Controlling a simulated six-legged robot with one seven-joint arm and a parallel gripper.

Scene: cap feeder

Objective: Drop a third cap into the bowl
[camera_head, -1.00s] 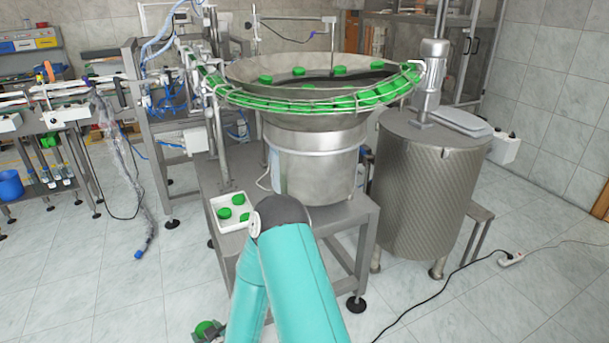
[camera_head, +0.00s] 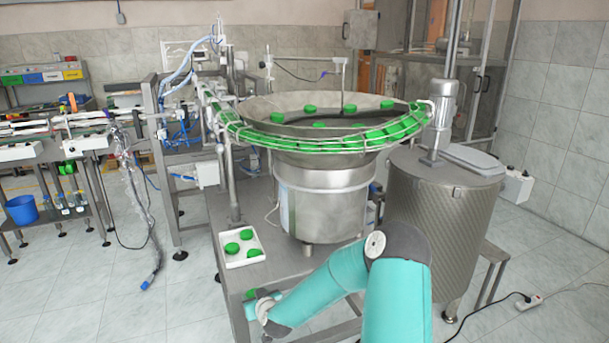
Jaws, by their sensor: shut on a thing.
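The feeder bowl (camera_head: 256,106) is a wide steel cone on a cylindrical drum, with several green caps (camera_head: 310,107) lying inside it. A white tray (camera_head: 232,263) on the steel table holds three green caps (camera_head: 231,248). My gripper (camera_head: 252,298) is small in the picture, below the tray and by the table's front edge. It is shut on a green cap (camera_head: 251,293), which is partly hidden. My gripper is well below the bowl and apart from it.
A rail (camera_head: 300,142) filled with green caps curves around the bowl's front. A ribbed steel tank (camera_head: 447,225) with a motor (camera_head: 444,105) stands at the right. A conveyor frame (camera_head: 170,130) stands at the left. Open tiled floor lies at the front left.

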